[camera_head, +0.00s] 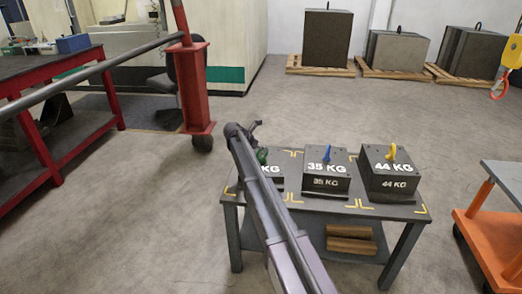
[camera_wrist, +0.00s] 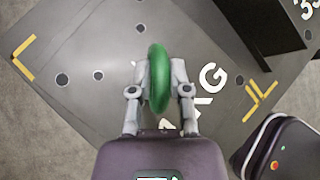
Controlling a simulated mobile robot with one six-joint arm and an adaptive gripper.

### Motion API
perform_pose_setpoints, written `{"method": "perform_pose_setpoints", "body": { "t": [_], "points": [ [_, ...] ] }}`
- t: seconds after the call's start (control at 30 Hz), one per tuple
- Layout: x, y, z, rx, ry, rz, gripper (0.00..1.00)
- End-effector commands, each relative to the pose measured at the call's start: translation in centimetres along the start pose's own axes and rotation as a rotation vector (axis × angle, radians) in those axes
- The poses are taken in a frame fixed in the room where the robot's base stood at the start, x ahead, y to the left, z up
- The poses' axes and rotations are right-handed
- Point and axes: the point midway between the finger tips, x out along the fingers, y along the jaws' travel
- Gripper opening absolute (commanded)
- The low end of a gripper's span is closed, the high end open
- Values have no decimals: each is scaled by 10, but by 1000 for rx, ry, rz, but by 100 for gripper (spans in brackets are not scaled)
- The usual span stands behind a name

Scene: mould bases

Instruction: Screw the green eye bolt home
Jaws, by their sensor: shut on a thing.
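The green eye bolt (camera_wrist: 158,78) stands over the top of the left mould base (camera_wrist: 110,72) in the wrist view. My gripper (camera_wrist: 158,72) is shut on its ring, one finger on each side. In the head view the green bolt (camera_head: 262,156) shows only in part behind my arm, and the left mould base (camera_head: 271,171) is mostly hidden. The bolt's shank and its thread are hidden, so I cannot tell how deep it sits.
The 35 KG base (camera_head: 326,181) with a blue eye bolt (camera_head: 327,153) and the 44 KG base (camera_head: 389,184) with a yellow eye bolt (camera_head: 391,152) stand to the right on the table (camera_head: 345,206). An orange hook (camera_head: 499,88) hangs at the far right.

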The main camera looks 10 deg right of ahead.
Motion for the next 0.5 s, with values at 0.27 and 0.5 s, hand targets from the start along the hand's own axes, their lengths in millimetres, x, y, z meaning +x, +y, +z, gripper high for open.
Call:
{"method": "perform_pose_setpoints", "body": {
  "t": [0.27, 0.5],
  "points": [
    [0, 9, 4, 183, 48, -177, 0],
    [1, 9, 4, 338, 90, -330, 0]
  ]
}}
